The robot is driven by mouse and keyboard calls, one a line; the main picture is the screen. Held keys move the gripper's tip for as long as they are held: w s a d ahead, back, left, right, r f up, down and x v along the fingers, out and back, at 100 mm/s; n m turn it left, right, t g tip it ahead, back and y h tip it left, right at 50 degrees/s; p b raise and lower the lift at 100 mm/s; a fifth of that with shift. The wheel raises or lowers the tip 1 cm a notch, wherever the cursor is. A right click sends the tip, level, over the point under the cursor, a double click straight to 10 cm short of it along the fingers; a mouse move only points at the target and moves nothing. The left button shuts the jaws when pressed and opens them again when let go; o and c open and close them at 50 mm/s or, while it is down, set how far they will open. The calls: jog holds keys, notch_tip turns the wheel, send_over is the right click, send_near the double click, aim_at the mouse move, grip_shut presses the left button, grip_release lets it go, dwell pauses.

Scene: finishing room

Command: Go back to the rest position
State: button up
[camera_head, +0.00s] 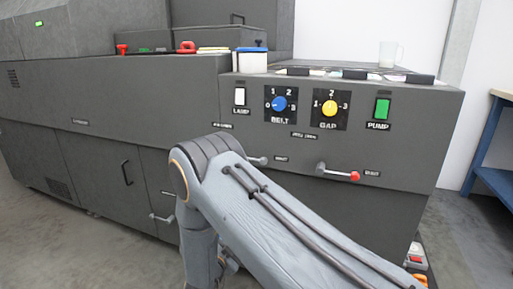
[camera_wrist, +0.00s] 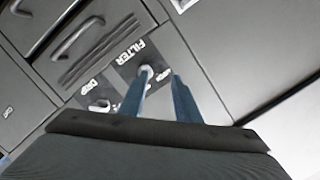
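My gripper (camera_wrist: 160,78) shows in the wrist view as two blue fingers with a clear gap between them, and nothing is visibly held. The tips point at a grey machine front. A pale knob (camera_wrist: 147,72) by the FILTER label lies at the left fingertip; I cannot tell whether they touch. In the head view my bent arm crosses the lower middle in front of the machine (camera_head: 330,210), and the gripper is out of sight there.
The machine front carries a blue BELT dial (camera_head: 279,104), a yellow GAP dial (camera_head: 329,108), a green PUMP switch (camera_head: 382,107), a white LAMP switch (camera_head: 240,97) and a red-tipped lever (camera_head: 338,172). A blue bench (camera_head: 492,150) stands at right. Bare floor (camera_head: 458,240) shows at right.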

jog(key=s+a+r+n+g+y, duration=0.1)
jog(key=a+r+n+g+y, duration=0.3)
jog(key=a+r, duration=0.3)
jog(key=s+a+r+n+g+y, duration=0.1)
jog(key=s+r+n+g+y, duration=0.4)
jog(key=s, duration=0.4)
jog(key=s+d+r+n+g+h, duration=0.1)
jog(key=s+d+r+n+g, duration=0.15)
jog(key=s+d, duration=0.5)
jog(key=s+d+r+n+g+h, duration=0.2)
jog(key=s+d+r+n, duration=0.15)
jog(key=s, duration=0.75)
jog(key=s+d+r+n+g+h, duration=0.1)
jog(key=s+d+r+n+g, duration=0.2)
jog(key=s+d, duration=0.5)
jog(key=s+d+r+m+p, duration=0.1)
jog(key=d+r+m+p, duration=0.2)
jog(key=d+r+p, duration=0.5)
jog(key=s+d+r+m+p, duration=0.2)
jog(key=d+r+p, duration=0.7)
jog(key=r+p, duration=0.8)
jog(key=shift+d+m+t+h+p, duration=0.15)
jog(key=shift+m+t+h+p, duration=0.25)
jog(key=shift+m+p, duration=0.25)
